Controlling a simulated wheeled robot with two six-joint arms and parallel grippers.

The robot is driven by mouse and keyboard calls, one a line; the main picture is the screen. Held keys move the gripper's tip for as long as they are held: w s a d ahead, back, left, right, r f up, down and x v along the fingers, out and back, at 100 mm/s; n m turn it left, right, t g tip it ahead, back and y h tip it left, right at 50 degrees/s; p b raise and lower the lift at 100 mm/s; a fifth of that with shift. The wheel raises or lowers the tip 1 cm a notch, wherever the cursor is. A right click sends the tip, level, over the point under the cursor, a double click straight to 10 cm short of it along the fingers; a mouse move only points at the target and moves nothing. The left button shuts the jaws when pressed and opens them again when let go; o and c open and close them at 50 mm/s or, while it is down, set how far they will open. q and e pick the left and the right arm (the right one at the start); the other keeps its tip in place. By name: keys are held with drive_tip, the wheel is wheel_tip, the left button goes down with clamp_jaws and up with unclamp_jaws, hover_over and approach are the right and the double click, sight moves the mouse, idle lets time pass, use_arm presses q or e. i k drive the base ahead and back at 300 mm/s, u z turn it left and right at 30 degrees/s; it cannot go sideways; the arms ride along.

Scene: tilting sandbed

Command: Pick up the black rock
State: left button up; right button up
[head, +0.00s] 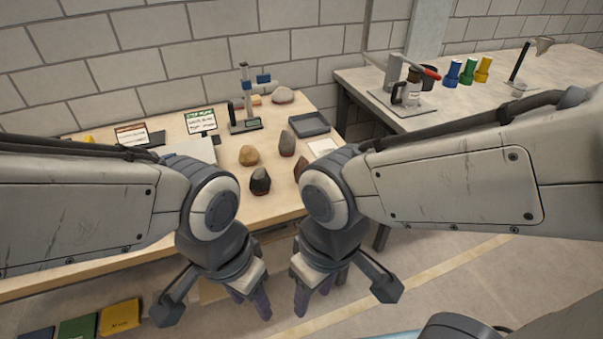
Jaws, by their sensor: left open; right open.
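The black rock (261,182) stands near the front edge of the wooden table (230,205). It is dark and pointed, with a brownish patch low on it. My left gripper (250,302) is open and empty, in front of and below the table's front edge. My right gripper (312,295) is open and empty beside it, also short of the table. Both grippers are apart from the rock, which lies further back, between my two arms.
A tan rock (249,155), a brown rock (287,143) and a partly hidden reddish rock (300,168) stand close around the black rock. Behind are a grey tray (309,124), a small stand (245,112) and a pale rock (282,95). A second table (440,118) stands right.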

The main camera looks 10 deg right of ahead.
sight(259, 185)
drive_tip(key=u, duration=0.35)
drive_tip(key=k, duration=0.45)
drive_tip(key=u, duration=1.5)
drive_tip(key=i, duration=1)
drive_tip(key=z, duration=0.85)
drive_tip(key=i, duration=0.65)
drive_tip(key=z, duration=0.65)
